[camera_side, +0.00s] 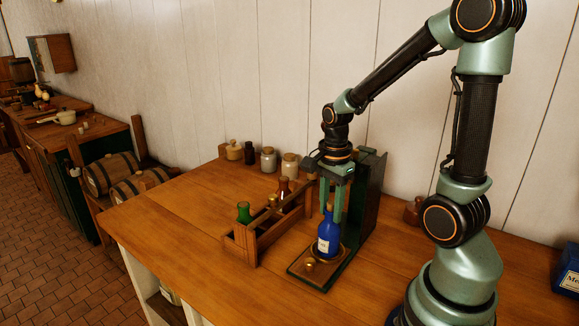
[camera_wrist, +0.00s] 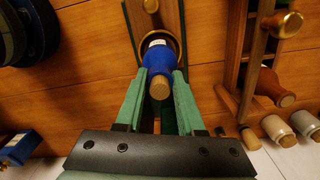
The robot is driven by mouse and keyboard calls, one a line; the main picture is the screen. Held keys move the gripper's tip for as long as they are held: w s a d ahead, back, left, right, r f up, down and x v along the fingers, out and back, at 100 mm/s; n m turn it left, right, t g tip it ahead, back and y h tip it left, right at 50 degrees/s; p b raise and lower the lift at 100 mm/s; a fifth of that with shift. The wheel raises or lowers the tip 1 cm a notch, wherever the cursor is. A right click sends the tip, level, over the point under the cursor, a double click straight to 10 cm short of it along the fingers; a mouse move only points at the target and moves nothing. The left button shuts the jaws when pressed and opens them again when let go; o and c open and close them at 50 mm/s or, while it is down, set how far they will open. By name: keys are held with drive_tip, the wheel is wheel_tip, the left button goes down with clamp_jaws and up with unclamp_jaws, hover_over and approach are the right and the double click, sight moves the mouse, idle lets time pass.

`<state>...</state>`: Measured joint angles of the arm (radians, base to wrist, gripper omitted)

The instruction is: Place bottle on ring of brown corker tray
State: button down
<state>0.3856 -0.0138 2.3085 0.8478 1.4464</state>
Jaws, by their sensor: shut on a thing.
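The blue bottle (camera_side: 327,240), with a pale label and a cork, is upright between the green fingers of my gripper (camera_side: 334,212). In the wrist view my gripper (camera_wrist: 162,77) is shut on the bottle (camera_wrist: 158,56) near its neck, with the cork (camera_wrist: 160,88) towards the camera. The bottle's base is at the brass ring (camera_wrist: 178,42) of the brown corker tray (camera_side: 303,277). I cannot tell whether the base touches the tray. The bottle hides part of the ring. The green corker body (camera_side: 368,205) stands behind.
A wooden carrier (camera_side: 243,244) holding a green bottle (camera_side: 243,212) and brown bottles stands close left of the corker. Several jars (camera_side: 268,160) line the wall. A blue box (camera_side: 568,270) is at the far right. The table's front left is clear.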

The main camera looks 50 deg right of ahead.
drive_tip(key=shift+f, duration=0.15)
drive_tip(key=c, duration=0.5)
unclamp_jaws()
wheel_tip(320, 180, up, 12)
drive_tip(key=a+n+t, duration=0.2)
drive_tip(key=a+n, duration=0.1)
drive_tip(key=n, duration=0.4)
drive_tip(key=a+n+t, duration=0.1)
drive_tip(key=a+n, duration=0.3)
drive_tip(key=n, duration=0.3)
drive_tip(key=a+n+t, duration=0.2)
drive_tip(key=a+n, duration=0.2)
drive_tip(key=n, duration=0.3)
drive_tip(key=shift+w+a+r+t, duration=0.2)
drive_tip(key=shift+w+r+t, duration=0.1)
drive_tip(key=shift+r, duration=0.1)
